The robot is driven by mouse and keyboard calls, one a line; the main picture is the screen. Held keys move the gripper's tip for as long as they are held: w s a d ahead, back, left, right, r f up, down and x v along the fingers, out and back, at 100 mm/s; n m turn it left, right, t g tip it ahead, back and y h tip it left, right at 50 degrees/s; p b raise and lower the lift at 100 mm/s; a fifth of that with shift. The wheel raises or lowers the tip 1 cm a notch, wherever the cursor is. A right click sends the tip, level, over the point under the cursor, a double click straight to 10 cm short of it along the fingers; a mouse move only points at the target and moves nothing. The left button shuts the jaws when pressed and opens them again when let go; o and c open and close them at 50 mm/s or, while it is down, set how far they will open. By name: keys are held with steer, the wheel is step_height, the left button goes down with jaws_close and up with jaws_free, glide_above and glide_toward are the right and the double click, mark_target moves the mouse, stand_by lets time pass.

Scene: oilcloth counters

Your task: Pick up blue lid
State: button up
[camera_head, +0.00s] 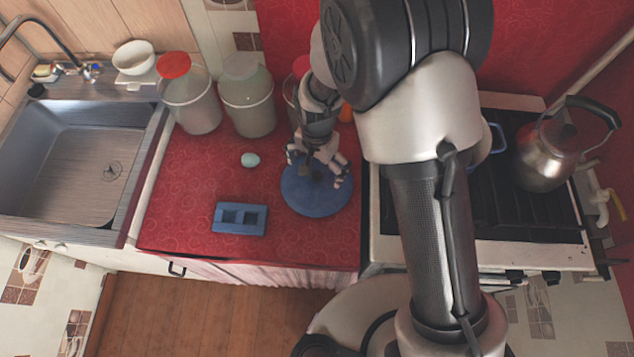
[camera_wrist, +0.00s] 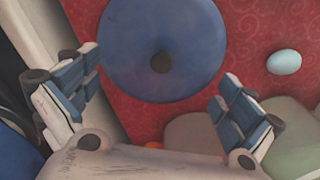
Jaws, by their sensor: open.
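The blue lid (camera_head: 318,195) is a round flat disc with a dark knob in its middle. It lies on the red patterned counter, near the edge beside the stove. In the wrist view the lid (camera_wrist: 190,30) fills the upper middle, with its dark knob (camera_wrist: 161,63) in plain sight. My gripper (camera_head: 318,172) is over the lid in the head view and hides part of it. In the wrist view my gripper (camera_wrist: 158,95) has its fingers spread wide, with nothing between them. The knob lies ahead of the fingertips, apart from them.
Lidded canisters (camera_head: 190,103) stand behind. A sink (camera_head: 75,160) is at left. A kettle (camera_head: 547,150) stands on the stove (camera_head: 540,215) at right.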

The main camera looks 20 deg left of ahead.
mark_target(317, 177)
steer(key=shift+w+a+f+b, duration=0.15)
steer(key=shift+f+b, duration=0.4)
steer(key=shift+f, duration=1.05)
steer(key=shift+w+f+b, duration=0.15)
steer(key=shift+f+b, duration=0.4)
steer(key=shift+f, duration=1)
steer(key=shift+r, duration=0.1)
steer(key=c, duration=1.3)
steer(key=shift+s, duration=0.2)
steer(key=c, duration=1.1)
